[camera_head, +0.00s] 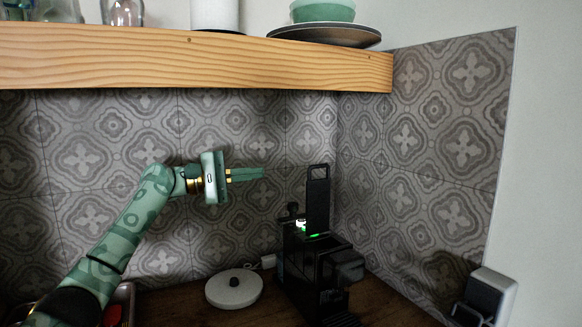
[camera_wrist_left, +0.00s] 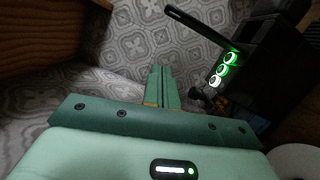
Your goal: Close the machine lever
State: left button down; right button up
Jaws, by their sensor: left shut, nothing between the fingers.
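The black coffee machine (camera_head: 312,270) stands on the counter in the corner. Its lever (camera_head: 318,200) is raised upright above the body, and a green light glows near its base. My left gripper (camera_head: 262,173) is shut and empty, held in the air to the left of the lever and apart from it. In the left wrist view, the shut fingers (camera_wrist_left: 161,84) point toward the tiled wall. The lever (camera_wrist_left: 195,25) is at the upper middle there, and the machine (camera_wrist_left: 265,62) with lit round buttons is at the right. My right gripper is not in view.
A wooden shelf (camera_head: 190,58) with dishes and glass runs above the arm. A round white base (camera_head: 234,288) sits on the counter left of the machine. A grey and black object (camera_head: 485,298) is at the lower right. Patterned tile walls close the corner.

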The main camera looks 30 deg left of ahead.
pick_arm(q)
jog(key=r+b, duration=0.2)
jog(key=b, duration=0.1)
send_over(318, 200)
jog(key=a, duration=0.4)
jog(key=shift+s+d+f, duration=0.2)
jog(key=shift+s+f, duration=0.05)
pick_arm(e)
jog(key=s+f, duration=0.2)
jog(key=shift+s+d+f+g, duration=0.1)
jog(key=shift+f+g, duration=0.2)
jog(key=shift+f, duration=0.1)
